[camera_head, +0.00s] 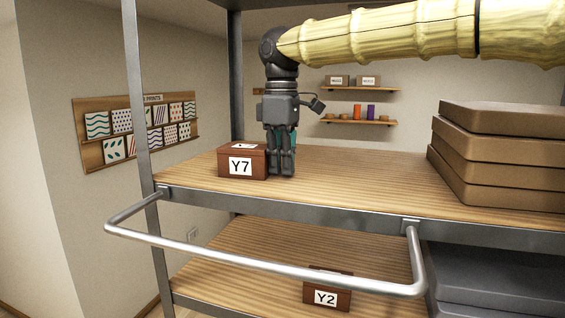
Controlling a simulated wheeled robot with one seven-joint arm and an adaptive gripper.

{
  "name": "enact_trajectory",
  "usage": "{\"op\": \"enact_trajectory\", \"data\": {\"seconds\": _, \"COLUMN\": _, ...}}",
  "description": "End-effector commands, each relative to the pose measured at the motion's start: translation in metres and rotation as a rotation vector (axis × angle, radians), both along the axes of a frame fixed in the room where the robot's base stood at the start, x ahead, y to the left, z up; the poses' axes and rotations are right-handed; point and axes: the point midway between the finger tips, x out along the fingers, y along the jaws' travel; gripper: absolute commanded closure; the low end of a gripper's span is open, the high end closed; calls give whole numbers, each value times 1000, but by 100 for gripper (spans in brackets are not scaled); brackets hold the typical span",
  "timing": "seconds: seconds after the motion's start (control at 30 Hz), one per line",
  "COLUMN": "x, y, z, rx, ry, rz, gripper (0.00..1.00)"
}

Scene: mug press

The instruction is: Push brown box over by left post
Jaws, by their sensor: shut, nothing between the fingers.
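A brown box (229,167) with a white "Y7" label stands on the upper wooden shelf (350,190), near the left end. The left front metal post (143,120) rises to the left of the box, with a gap between them. My gripper (281,172) points down with its fingers together and empty, close beside the right side of the box. I cannot tell whether the fingers touch it.
Stacked brown trays (500,150) fill the right of the upper shelf. A metal rail (260,265) sticks out in front. The lower shelf (265,245) holds a box labelled "Y2" (340,297) and grey bins (490,285). The middle of the upper shelf is clear.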

Motion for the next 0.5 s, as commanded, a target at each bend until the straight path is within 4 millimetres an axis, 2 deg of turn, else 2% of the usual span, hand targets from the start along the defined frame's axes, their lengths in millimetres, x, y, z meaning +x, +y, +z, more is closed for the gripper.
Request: {"op": "enact_trajectory", "data": {"seconds": 0.5, "x": 18, "y": 55, "z": 0, "rx": -1, "ry": -1, "rz": 0, "gripper": 100}}
